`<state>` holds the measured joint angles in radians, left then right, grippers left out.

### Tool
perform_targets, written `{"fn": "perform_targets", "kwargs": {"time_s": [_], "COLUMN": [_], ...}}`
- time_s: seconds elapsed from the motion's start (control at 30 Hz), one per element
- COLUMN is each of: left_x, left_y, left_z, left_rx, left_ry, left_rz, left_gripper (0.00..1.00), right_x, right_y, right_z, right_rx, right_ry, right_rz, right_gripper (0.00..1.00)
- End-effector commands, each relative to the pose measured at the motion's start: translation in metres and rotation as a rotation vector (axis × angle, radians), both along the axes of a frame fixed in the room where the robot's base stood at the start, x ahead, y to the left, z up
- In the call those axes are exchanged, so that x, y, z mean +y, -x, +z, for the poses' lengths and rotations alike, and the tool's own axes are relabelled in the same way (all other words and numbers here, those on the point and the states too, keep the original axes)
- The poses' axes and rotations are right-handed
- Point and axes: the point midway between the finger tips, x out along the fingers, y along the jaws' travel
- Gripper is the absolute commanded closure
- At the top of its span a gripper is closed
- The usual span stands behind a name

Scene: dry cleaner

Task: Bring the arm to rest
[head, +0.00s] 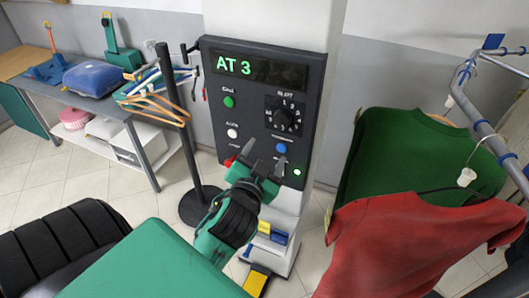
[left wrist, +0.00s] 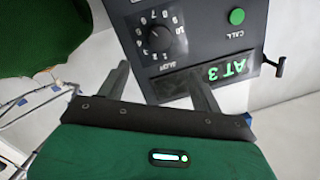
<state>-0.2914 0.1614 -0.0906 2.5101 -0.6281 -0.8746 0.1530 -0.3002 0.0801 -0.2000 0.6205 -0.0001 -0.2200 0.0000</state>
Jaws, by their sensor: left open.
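My left gripper (head: 265,158) is in front of the lower part of a dark control panel (head: 212,130) on a white column. It is open, with nothing between its fingers. In the left wrist view my two gripper fingers (left wrist: 160,85) stand apart, with the panel (left wrist: 185,55) upside down beyond them. I cannot tell from the head view whether the fingertips touch the panel. The display (head: 262,68) reads "AT 3" in green. The panel has a green call button (head: 228,101) and a numbered dial (head: 284,117). My right gripper is not in view.
A red shirt (head: 405,240) and a green shirt (head: 420,150) hang on a rail at the right. A dark post (head: 176,115) with hangers stands left of the column. A table with a blue bag (head: 93,78) is at the left. Tiled floor lies between.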

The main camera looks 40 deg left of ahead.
Motion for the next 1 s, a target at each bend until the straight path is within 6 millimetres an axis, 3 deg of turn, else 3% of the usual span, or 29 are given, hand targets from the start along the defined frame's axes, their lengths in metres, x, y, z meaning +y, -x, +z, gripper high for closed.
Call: {"fn": "perform_targets", "kwargs": {"time_s": [0.47, 0.57, 0.67, 0.77, 0.9, 1.0], "left_x": [0.000, -0.001, -0.005, -0.012, -0.024, -0.031], "left_y": [0.000, -0.005, -0.018, -0.035, -0.047, -0.045], "left_z": [0.000, -0.013, -0.051, -0.116, -0.224, -0.300], "left_rx": [0.000, 0.018, 0.077, 0.173, 0.325, 0.432], "left_ry": [0.000, 0.001, 0.005, 0.015, 0.040, 0.066], "left_rz": [-0.001, -0.006, -0.026, -0.060, -0.111, -0.143], "left_gripper": [0.34, 0.34, 0.34, 0.34, 0.34, 0.34], "right_x": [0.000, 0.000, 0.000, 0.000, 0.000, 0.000], "right_y": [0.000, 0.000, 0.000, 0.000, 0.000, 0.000], "right_z": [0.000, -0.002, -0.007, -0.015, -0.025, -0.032], "right_rx": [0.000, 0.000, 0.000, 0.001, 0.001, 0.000], "right_ry": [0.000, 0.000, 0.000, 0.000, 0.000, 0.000], "right_rz": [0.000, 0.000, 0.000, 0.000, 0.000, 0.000], "right_gripper": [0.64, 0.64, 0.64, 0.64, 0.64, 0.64]}}
